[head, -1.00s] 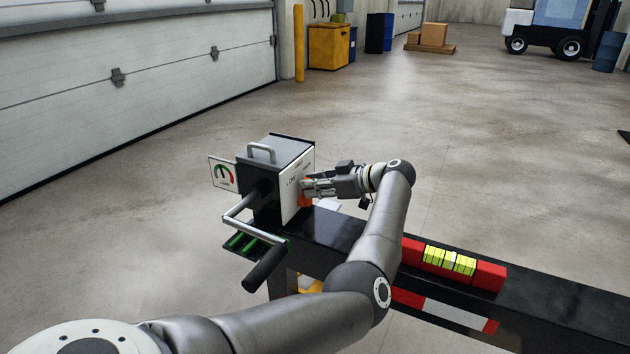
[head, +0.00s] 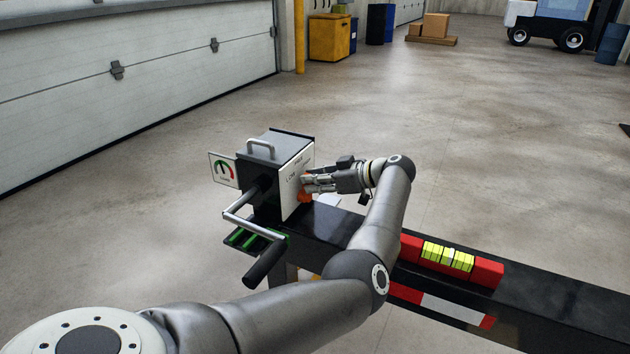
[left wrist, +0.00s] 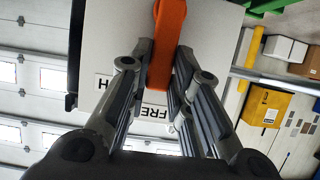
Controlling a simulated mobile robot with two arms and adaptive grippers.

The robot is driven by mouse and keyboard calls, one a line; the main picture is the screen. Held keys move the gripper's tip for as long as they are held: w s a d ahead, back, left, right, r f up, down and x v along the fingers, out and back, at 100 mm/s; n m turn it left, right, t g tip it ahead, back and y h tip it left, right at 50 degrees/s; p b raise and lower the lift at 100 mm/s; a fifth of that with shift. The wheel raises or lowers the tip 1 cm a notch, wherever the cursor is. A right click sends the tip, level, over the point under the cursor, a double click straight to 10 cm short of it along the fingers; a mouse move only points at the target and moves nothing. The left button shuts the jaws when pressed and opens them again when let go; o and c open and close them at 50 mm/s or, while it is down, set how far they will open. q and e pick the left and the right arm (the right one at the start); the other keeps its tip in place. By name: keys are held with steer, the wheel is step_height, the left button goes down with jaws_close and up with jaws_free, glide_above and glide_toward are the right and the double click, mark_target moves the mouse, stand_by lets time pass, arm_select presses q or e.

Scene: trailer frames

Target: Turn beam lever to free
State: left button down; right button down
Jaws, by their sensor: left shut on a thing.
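The gearbox (head: 275,165) is a dark box with a white front plate and a grey top handle, standing on the black beam (head: 335,228). The orange lever (head: 304,194) is on the white plate, mostly hidden by my gripper in the head view. My left gripper (head: 312,184) is shut on it. In the left wrist view the orange lever (left wrist: 168,45) runs between the two fingers (left wrist: 160,85). A label reading "FREE" (left wrist: 152,114) shows below it, partly covered by a finger, and another label ending in "H" (left wrist: 104,82) lies to the left. My right gripper is not in view.
A crank with a black grip (head: 264,264) sticks out from the gearbox toward me. A gauge sign (head: 223,170) is at its left. A red and yellow level (head: 450,258) sits on the beam at right. Open concrete floor surrounds the beam.

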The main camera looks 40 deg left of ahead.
arm_select(q)
steer(key=c, duration=1.4)
jaws_free()
steer(key=shift+d+f, duration=0.1)
steer(key=shift+f, duration=0.05)
steer(key=shift+o, duration=0.4)
steer(key=v, duration=1.2)
